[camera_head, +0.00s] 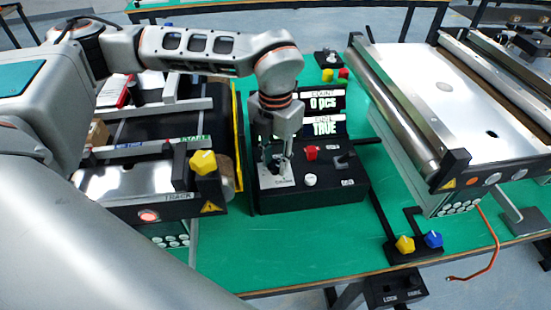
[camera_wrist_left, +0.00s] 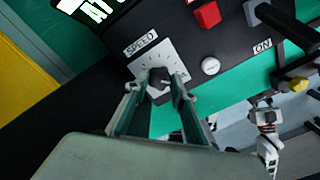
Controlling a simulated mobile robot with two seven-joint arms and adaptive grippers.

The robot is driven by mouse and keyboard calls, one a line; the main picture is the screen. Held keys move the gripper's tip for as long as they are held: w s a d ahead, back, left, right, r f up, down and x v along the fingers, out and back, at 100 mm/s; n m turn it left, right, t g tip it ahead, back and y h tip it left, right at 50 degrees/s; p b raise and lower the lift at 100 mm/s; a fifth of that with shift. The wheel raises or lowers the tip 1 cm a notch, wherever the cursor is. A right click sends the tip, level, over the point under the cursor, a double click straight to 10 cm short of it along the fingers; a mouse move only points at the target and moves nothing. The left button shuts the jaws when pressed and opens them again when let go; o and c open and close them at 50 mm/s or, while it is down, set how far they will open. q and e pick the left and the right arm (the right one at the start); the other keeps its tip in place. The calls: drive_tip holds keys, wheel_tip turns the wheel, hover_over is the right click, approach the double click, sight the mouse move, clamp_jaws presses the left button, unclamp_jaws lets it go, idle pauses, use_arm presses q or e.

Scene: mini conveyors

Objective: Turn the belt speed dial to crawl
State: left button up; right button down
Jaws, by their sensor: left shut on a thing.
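The belt speed dial is a dark knob (camera_wrist_left: 158,79) on a pale scale plate marked SPEED (camera_wrist_left: 140,44), seen in the left wrist view. It sits at the left of a black control box (camera_head: 331,193) on the green table. My left gripper (camera_head: 276,165) points down at the dial, its fingers shut on the knob from both sides; they also show in the left wrist view (camera_wrist_left: 155,90). The scale plate (camera_head: 278,182) partly shows below the fingers in the head view. The knob's pointer setting cannot be read. My right gripper is not in view.
A red button (camera_head: 311,153), a white button (camera_head: 310,180) and a black switch (camera_head: 343,161) sit close to the dial. Displays (camera_head: 323,103) stand behind. Conveyors flank the box, with a yellow knob (camera_head: 203,162) on the left one. Green table (camera_head: 290,250) is clear in front.

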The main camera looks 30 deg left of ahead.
sight(275, 165)
use_arm(q)
drive_tip(key=o, duration=1.1)
wheel_tip(275, 165, up, 12)
drive_tip(key=shift+r, duration=0.1)
